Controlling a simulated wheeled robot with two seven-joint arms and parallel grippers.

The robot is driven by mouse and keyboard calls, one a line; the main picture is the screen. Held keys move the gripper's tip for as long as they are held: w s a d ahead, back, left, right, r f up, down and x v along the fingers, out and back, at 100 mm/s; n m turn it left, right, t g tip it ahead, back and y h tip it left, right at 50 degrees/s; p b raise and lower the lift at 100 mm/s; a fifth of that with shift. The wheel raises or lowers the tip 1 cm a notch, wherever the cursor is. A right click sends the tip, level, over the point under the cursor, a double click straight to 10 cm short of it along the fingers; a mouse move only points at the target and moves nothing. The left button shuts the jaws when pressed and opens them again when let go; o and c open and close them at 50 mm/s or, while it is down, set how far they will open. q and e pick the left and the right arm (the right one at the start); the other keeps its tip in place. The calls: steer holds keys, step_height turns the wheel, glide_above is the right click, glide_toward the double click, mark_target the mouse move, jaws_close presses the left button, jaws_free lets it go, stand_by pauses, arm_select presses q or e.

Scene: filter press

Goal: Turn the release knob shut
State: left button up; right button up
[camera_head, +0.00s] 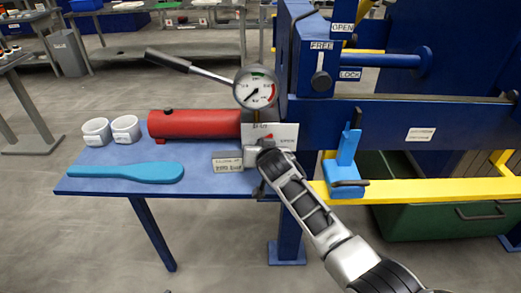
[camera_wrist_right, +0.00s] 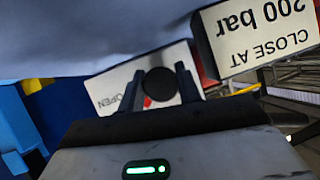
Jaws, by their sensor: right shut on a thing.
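The release knob shows in the right wrist view as a round black cap (camera_wrist_right: 160,84) with a red mark beside it, in front of a white plate marked OPEN (camera_wrist_right: 112,93). My right gripper (camera_wrist_right: 165,76) has one finger on each side of the knob and is shut on it. In the head view my right gripper (camera_head: 262,150) is at the plate (camera_head: 287,130) below the pressure gauge (camera_head: 256,88) and hides most of the knob. A small red pointer (camera_head: 267,138) shows there. A sign reading CLOSE AT 200 bar (camera_wrist_right: 262,32) stands beside it. My left gripper is not in view.
A red cylinder (camera_head: 190,124) with a black-handled lever (camera_head: 168,60) lies left of the plate on the blue table (camera_head: 100,180). Two white cups (camera_head: 125,128) and a blue paddle (camera_head: 140,173) are on it. A blue clamp (camera_head: 346,165) stands at the right by a yellow rail (camera_head: 440,190).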

steer(key=o, duration=0.7)
steer(key=p+v, duration=0.1)
steer(key=v, duration=1.5)
steer(key=shift+p, duration=0.3)
